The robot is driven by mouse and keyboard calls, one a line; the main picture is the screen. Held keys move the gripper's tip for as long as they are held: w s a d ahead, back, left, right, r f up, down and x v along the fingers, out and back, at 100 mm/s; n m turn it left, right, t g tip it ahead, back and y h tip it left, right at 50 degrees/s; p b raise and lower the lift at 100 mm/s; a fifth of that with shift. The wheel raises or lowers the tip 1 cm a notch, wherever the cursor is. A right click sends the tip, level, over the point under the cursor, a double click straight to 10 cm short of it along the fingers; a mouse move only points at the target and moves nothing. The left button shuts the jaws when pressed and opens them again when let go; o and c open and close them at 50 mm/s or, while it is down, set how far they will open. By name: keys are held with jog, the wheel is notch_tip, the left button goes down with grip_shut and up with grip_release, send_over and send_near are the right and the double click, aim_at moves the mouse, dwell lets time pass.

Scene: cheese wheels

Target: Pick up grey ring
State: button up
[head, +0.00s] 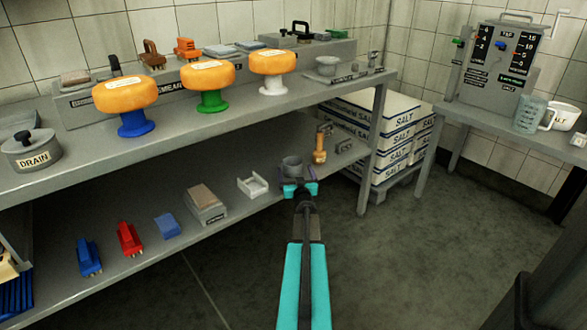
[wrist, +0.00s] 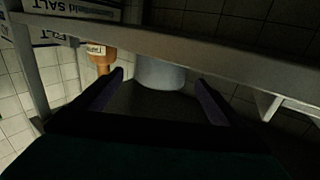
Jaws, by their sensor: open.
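The grey ring (head: 292,163), a short round open-topped piece, stands on the lower shelf in the head view. Its lower part is hidden behind my gripper. My gripper (head: 298,184), with teal parts, is just in front of it. In the wrist view a pale grey round wall, which looks like the ring (wrist: 160,74), shows between and beyond the two dark fingers of my gripper (wrist: 160,84). The fingers are spread wide and hold nothing. I cannot tell whether either finger touches the ring.
An orange-brown bottle (head: 320,146) stands close right of the ring, and a white bracket (head: 253,187) lies to its left. The upper bench (head: 235,116) overhangs the lower shelf (head: 150,231). A bench leg (head: 371,155) stands at right. The floor in front is clear.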

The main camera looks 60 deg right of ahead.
aim_at(292, 158)
jog(key=shift+w+d, duration=0.25)
jog(key=shift+d, duration=0.05)
jog(key=shift+b+x, duration=0.85)
jog(key=shift+x, duration=1.75)
jog(key=c, duration=1.2)
jog(key=shift+o, duration=0.2)
jog(key=shift+r, duration=0.15)
